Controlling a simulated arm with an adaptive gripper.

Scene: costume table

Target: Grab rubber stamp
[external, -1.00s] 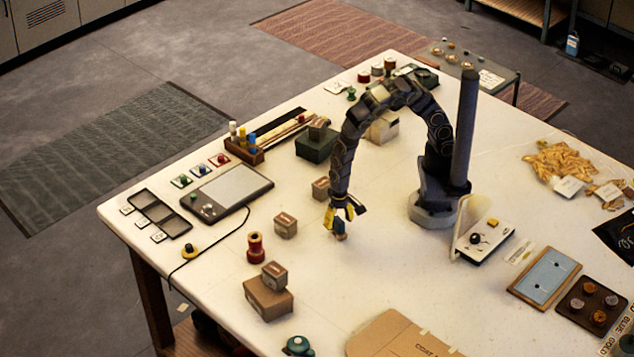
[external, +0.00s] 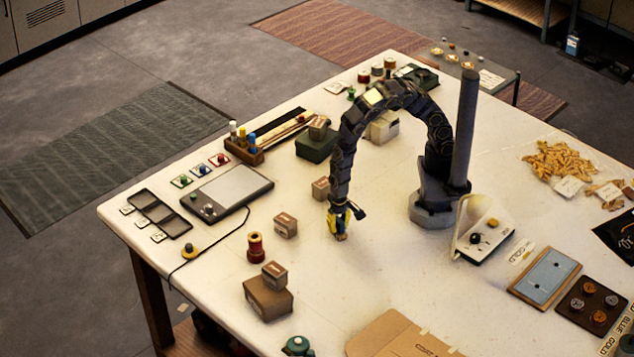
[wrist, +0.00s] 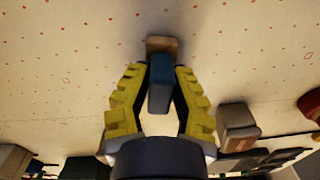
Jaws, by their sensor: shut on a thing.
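The rubber stamp has a blue block handle (wrist: 160,84) and a tan wooden base (wrist: 162,45) in the wrist view. My gripper (wrist: 160,72), with yellow ridged fingers, is shut on the blue handle, one finger on each side. The wooden base sticks out past the fingertips. In the external view my gripper (external: 339,222) points down near the middle of the table. The stamp (external: 342,237) shows only as a small tip under the fingers there. I cannot tell whether its base touches the table.
Small cardboard boxes stand nearby on the white table (external: 350,290), one (external: 285,225) to the left and one (external: 321,188) behind. A red spool (external: 255,247) stands farther left. The table just in front of my gripper is clear.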

